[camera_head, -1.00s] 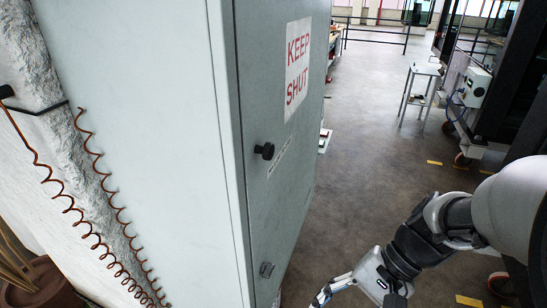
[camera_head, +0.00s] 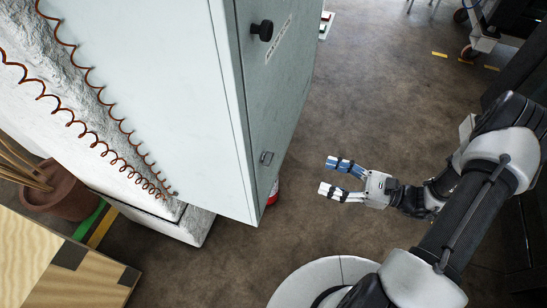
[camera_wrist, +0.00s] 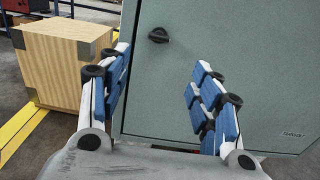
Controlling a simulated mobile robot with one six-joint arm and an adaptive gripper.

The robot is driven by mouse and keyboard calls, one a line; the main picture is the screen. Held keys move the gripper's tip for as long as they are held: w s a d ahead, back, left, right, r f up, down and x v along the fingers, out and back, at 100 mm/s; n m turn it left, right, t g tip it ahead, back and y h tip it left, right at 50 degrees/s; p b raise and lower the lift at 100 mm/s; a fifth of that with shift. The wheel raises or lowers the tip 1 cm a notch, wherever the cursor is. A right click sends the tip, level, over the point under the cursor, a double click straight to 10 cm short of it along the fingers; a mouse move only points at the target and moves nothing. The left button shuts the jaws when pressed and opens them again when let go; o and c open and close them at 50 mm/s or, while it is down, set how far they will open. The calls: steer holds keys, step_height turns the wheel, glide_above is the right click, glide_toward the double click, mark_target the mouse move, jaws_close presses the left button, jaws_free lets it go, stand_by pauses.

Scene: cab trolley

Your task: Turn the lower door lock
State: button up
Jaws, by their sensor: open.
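The grey-green cabinet door (camera_head: 283,95) stands left of centre in the head view. A black knob (camera_head: 262,30) is on its upper part, beside a white label. A small grey lock fitting (camera_head: 266,158) is on its lower part. My gripper (camera_head: 331,176) is open and empty, to the right of this lower fitting and apart from the door, fingers pointing left. In the wrist view, a black turn knob (camera_wrist: 158,35) shows near the door's left edge, beyond and between my open fingers (camera_wrist: 160,62). I cannot tell for sure which fitting this is.
A pale wooden crate (camera_head: 45,262) with dark corners stands on the floor at lower left, also in the wrist view (camera_wrist: 62,65). A red object (camera_head: 273,190) is at the cabinet's foot. A plant pot (camera_head: 62,195) stands further left. The floor around my gripper is clear.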

mark_target(267, 158)
steer(key=b+x, duration=0.1)
steer(key=x, duration=1.5)
steer(key=shift+a+b, duration=0.3)
steer(key=shift+a, duration=0.05)
steer(key=c, duration=1.1)
